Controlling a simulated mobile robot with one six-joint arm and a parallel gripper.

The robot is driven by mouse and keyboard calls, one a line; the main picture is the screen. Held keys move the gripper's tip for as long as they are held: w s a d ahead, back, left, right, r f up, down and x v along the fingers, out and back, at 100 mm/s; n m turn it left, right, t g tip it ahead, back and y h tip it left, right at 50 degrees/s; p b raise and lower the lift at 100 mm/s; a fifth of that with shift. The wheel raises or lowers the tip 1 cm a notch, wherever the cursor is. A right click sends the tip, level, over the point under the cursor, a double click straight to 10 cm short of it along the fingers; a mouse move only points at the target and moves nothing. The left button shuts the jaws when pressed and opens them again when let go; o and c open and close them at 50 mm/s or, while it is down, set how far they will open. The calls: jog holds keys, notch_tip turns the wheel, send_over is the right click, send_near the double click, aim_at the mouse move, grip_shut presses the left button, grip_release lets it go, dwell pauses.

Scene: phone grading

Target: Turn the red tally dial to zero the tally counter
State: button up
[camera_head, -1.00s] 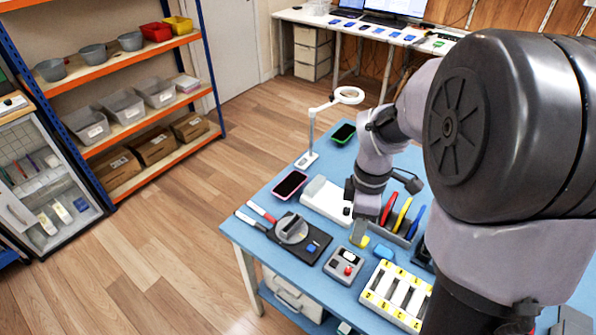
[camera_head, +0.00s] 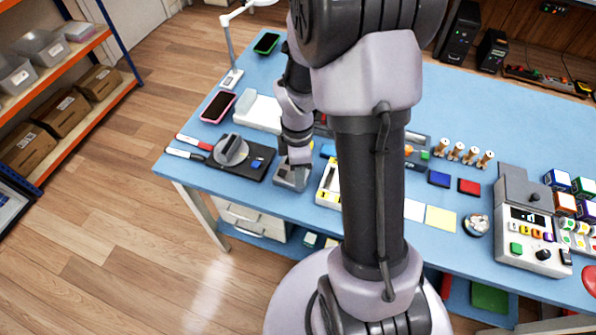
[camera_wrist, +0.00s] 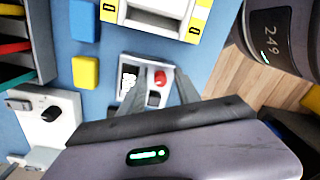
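The tally counter is a small grey box (camera_wrist: 142,72) in the middle of the wrist view. The red tally dial (camera_wrist: 160,78) is at its right side, with a white display beside it and a dark part below. In the head view the grey counter (camera_head: 287,181) is partly covered by my gripper (camera_head: 299,161), which points down over it. In the wrist view my gripper (camera_wrist: 158,103) has its two grey fingers apart, with part of the counter between them. The fingers look empty. I cannot tell whether a finger touches the counter.
A dark pad with a grey round device (camera_head: 231,150) lies left of the counter. A yellow-marked tray (camera_head: 327,185) stands close on its right. Yellow and blue blocks (camera_wrist: 85,72) lie beside it in the wrist view. The blue table's front edge is close.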

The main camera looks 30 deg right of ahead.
grip_shut()
jog(key=m, duration=0.3)
jog(key=shift+m, duration=0.4)
jog(key=m, duration=0.3)
jog(key=shift+m, duration=0.3)
jog(key=m, duration=0.6)
jog(key=shift+t, duration=0.3)
jog(key=shift+m, duration=0.4)
